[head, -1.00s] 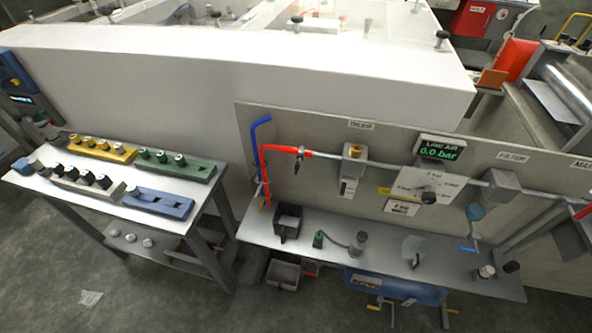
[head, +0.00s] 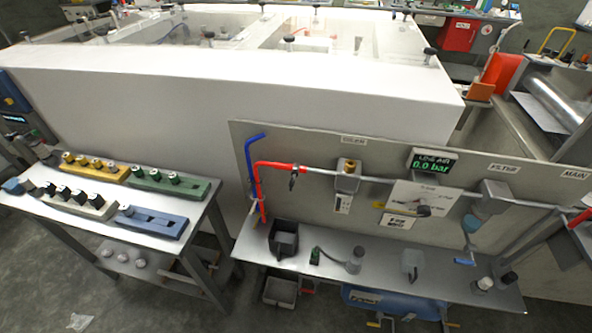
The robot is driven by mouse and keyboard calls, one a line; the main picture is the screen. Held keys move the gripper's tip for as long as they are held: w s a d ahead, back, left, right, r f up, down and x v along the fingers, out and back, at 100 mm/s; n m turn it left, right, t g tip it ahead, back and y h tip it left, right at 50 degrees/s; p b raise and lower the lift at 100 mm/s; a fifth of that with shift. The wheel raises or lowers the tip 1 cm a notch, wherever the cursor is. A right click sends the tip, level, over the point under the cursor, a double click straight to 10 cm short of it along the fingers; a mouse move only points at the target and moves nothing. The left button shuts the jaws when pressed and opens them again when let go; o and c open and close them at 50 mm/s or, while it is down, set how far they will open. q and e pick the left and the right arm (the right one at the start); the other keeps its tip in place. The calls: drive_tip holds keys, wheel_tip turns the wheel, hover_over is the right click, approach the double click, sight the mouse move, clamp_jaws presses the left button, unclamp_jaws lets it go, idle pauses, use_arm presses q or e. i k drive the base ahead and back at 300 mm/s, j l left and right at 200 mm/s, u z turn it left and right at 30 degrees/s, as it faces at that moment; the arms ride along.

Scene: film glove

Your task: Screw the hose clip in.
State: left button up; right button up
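A red hose (head: 262,188) runs up the left end of the grey panel (head: 380,150) and bends right onto a horizontal metal pipe (head: 375,180). A small dark fitting (head: 292,180) sits by the hose's right end; it may be the hose clip, but it is too small to tell. A blue hose (head: 249,158) stands beside the red one. A display (head: 433,163) above the pipe reads 0.0 bar. Neither of my grippers is in view.
A left table (head: 195,221) holds yellow, green, white and blue racks with small parts. The shelf (head: 385,270) below the panel carries a black bin (head: 284,240), a clear jug (head: 412,262) and small fittings. A large white enclosure (head: 230,90) stands behind. Grey floor shows at lower left.

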sight(291, 183)
drive_tip(key=k+j, duration=0.1)
drive_tip(key=j, duration=0.95)
drive_tip(key=k+j, duration=0.15)
drive_tip(key=j, duration=0.95)
drive_tip(key=k, duration=0.05)
